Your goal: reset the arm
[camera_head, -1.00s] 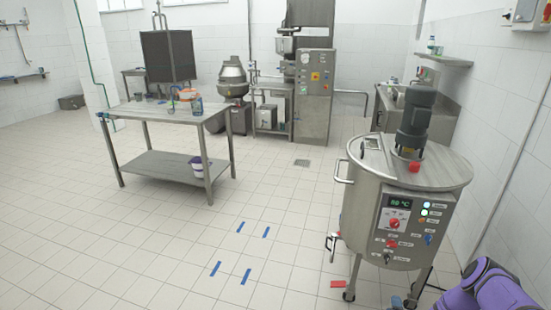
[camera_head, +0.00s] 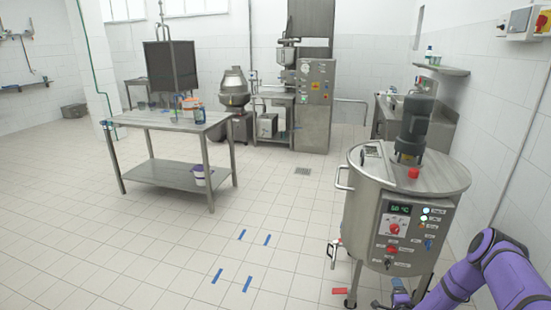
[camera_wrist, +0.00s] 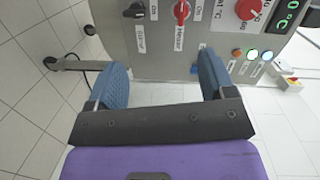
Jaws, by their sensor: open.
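My purple arm (camera_head: 485,272) shows at the lower right of the head view, beside the steel vat (camera_head: 395,215). My gripper (camera_wrist: 163,90) shows in the wrist view with its two blue fingers wide apart. It is open, and nothing is between the fingers. The vat's control panel (camera_wrist: 205,50) with red and black knobs fills the top of the wrist view, beyond the fingertips. I cannot tell how far the fingers are from the panel.
A steel table (camera_head: 165,121) with small containers stands at the left. Several blue tape marks (camera_head: 241,234) lie on the open tiled floor in the middle. A filling machine (camera_head: 313,105) stands at the back. The white wall is close on the right.

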